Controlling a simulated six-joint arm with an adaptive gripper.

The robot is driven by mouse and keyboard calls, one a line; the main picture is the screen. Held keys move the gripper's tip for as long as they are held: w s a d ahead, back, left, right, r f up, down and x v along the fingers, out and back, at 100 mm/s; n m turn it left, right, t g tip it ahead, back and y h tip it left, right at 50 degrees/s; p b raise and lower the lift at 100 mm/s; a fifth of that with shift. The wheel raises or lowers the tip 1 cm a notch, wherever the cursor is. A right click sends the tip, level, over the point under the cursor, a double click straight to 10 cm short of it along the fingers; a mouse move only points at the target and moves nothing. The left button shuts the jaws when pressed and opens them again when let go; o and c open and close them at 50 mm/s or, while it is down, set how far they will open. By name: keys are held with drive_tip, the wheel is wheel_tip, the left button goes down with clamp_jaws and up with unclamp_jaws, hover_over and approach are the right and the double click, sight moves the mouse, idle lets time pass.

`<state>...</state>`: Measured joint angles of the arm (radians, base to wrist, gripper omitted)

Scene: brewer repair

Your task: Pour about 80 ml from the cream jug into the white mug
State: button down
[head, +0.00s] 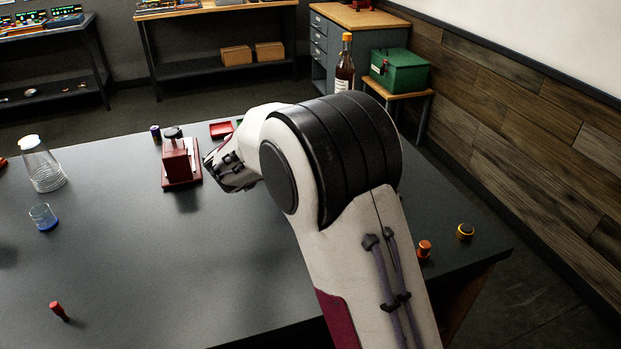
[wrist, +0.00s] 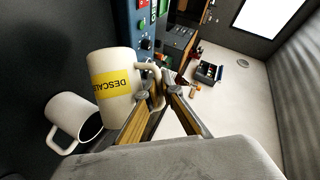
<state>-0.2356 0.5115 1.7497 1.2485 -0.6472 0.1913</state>
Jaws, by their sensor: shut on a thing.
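The cream jug (wrist: 112,84) has a yellow label reading "DESCALE" and shows in the wrist view. My gripper (wrist: 155,97) is shut on its handle. The label appears upside down in this view. The jug's opening is not clearly visible, and I see no liquid stream. The white mug (wrist: 70,116) is to the left of and below the jug in the picture. Its dark opening faces the lower right of the picture, and I cannot see its contents. In the head view my arm blocks the area beyond it, and neither jug nor mug shows there.
A blue panel with buttons (wrist: 144,44) stands close behind the jug. On the grey table are a glass carafe (head: 44,170), a beaker with blue liquid (head: 44,219), a dark red device (head: 178,162) and a red cylinder (head: 58,309). The table's middle left is clear.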

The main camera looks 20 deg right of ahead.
drive_tip(key=shift+s+d+r+m+t+y, duration=0.2)
drive_tip(key=shift+s+d+r+m+t, duration=0.15)
drive_tip(key=shift+d+r+m, duration=0.2)
drive_tip(key=shift+s+d+r+m+t+y, duration=0.25)
drive_tip(key=shift+s+d+r+m, duration=0.15)
drive_tip(key=shift+r, duration=0.2)
idle(2.0)
drive_tip(key=shift+w+a, duration=0.1)
drive_tip(key=shift+w+a+f+n+g+h, duration=0.35)
drive_tip(key=shift+w+a+f+n+g, duration=0.15)
drive_tip(key=shift+a+f+n, duration=0.2)
drive_tip(key=shift+w+a+f+n+g+h, duration=0.15)
drive_tip(key=shift+f+n, duration=0.1)
drive_tip(key=shift+f, duration=0.1)
drive_tip(key=shift+w+a+f+n+g+h, duration=0.15)
drive_tip(key=shift+f+n, duration=0.05)
drive_tip(key=shift+f, duration=0.15)
drive_tip(key=shift+a+f, duration=0.1)
drive_tip(key=shift+f, duration=0.05)
drive_tip(key=shift+w+a+f+n+g+h, duration=0.25)
drive_tip(key=shift+f+n, duration=0.15)
drive_tip(key=shift+f, duration=0.1)
drive_tip(key=shift+w+a+f+n+g+h, duration=0.15)
drive_tip(key=shift+a+f+n, duration=0.05)
drive_tip(key=shift+f+n, duration=0.25)
drive_tip(key=shift+w+a+f, duration=0.1)
drive_tip(key=shift+a+f, duration=0.05)
drive_tip(key=shift+f, duration=0.2)
